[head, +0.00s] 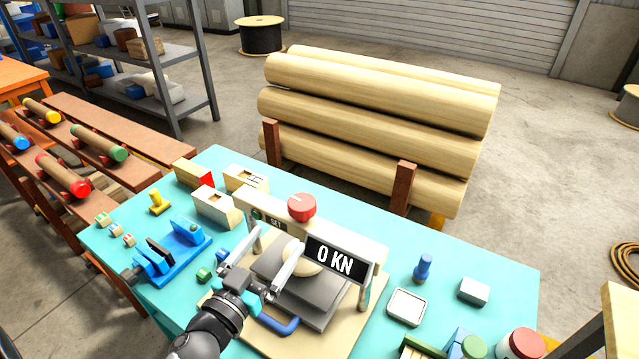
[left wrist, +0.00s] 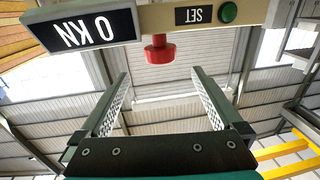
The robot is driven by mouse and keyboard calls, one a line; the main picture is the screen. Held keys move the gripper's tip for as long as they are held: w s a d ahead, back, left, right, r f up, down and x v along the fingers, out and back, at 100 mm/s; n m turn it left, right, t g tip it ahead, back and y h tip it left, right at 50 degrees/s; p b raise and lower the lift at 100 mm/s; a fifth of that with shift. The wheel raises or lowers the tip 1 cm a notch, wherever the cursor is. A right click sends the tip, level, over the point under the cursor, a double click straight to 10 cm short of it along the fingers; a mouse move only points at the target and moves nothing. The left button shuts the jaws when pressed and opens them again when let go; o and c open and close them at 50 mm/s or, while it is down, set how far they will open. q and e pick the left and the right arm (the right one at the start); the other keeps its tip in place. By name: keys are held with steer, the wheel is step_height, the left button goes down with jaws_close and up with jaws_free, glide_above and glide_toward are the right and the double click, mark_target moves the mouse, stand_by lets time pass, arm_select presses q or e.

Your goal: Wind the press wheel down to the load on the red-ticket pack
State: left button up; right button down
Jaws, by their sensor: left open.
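The press stands on the turquoise table, with a pale crossbeam (head: 350,241) and a dark display (head: 335,258) reading 0 KN. A red wheel or knob (head: 302,207) sits on top of the beam. Below are a pale round part (head: 301,258) and grey plates (head: 318,301). My left gripper (head: 278,240) is open in front of the beam. In the left wrist view the red knob (left wrist: 158,50) lies beyond the open, empty fingers (left wrist: 160,82), touching neither. No red ticket can be made out in the press. My right gripper is not in view.
A blue fixture (head: 176,257), a yellow piece (head: 158,202) and a red-ended wooden block (head: 193,175) stand left of the press. A blue peg (head: 423,268) and a white dish (head: 406,307) stand right. Logs (head: 375,125) are stacked behind the table.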

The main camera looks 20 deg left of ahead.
arm_select(q)
glide_toward(309, 197)
steer(key=shift+w+a+f+p, duration=0.2)
steer(key=shift+w+f, duration=0.1)
steer(key=shift+w, duration=0.1)
steer(key=shift+w+a+f+p, duration=0.1)
steer(key=shift+w+a+f, duration=0.2)
steer(key=shift+w, duration=0.1)
steer(key=w, duration=0.9)
steer(key=shift+w+d, duration=0.25)
steer(key=shift+w, duration=0.05)
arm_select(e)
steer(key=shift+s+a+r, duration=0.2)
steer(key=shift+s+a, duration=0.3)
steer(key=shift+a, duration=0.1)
arm_select(q)
steer(key=shift+f, duration=0.1)
steer(key=c, duration=1.3)
